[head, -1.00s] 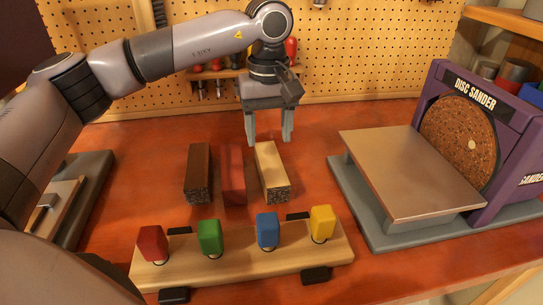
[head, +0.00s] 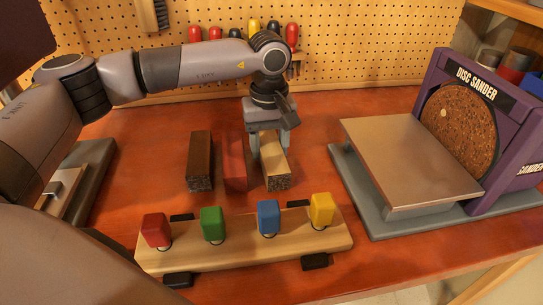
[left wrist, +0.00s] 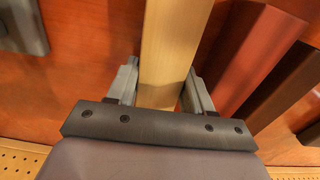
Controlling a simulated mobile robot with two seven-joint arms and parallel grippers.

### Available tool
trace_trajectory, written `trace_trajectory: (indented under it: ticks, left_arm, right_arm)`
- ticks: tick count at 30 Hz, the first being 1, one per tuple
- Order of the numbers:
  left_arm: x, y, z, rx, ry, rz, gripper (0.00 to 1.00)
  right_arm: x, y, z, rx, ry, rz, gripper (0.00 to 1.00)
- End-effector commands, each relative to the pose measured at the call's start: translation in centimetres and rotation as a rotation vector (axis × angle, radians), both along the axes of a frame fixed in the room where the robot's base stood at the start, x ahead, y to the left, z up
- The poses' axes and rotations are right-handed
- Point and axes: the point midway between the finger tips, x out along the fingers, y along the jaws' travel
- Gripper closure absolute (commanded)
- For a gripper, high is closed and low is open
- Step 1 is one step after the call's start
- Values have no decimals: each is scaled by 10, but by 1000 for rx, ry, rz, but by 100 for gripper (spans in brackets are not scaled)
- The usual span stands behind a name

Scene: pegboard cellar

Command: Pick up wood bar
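A light wood bar (head: 277,174) lies on the red-orange bench, the rightmost of three bars. A red bar (head: 235,165) lies to its left, and a dark brown bar (head: 200,160) lies left of that. My left gripper (head: 269,152) points down over the far part of the light bar, with one finger on each side. In the left wrist view the light bar (left wrist: 172,40) runs between the fingers (left wrist: 163,72), and slim gaps show beside it. The gripper looks open. My right gripper is not in view.
A wooden rack (head: 245,255) with red, green, blue and yellow blocks stands in front of the bars. A disc sander (head: 470,130) with a flat metal table (head: 405,160) stands to the right. A pegboard (head: 360,50) with hanging tools is behind.

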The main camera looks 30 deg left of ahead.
Motion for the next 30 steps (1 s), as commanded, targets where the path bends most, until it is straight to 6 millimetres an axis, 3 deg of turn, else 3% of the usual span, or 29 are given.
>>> trace_trajectory:
  ticks: [1,2,11,17,23,30]
  left_arm:
    - [0,0,0,0,0,0,76]
    - [0,0,0,0,0,0,85]
    - [0,0,2,0,-1,0,85]
    - [1,0,16,-1,-3,1,85]
    - [1,0,52,-2,-6,1,85]
    - [1,-1,118,-2,-6,0,85]
  right_arm:
    - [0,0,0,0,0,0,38]
    - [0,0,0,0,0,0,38]
    - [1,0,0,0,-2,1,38]
    - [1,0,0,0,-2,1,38]
    - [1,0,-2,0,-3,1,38]
    - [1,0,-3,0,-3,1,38]
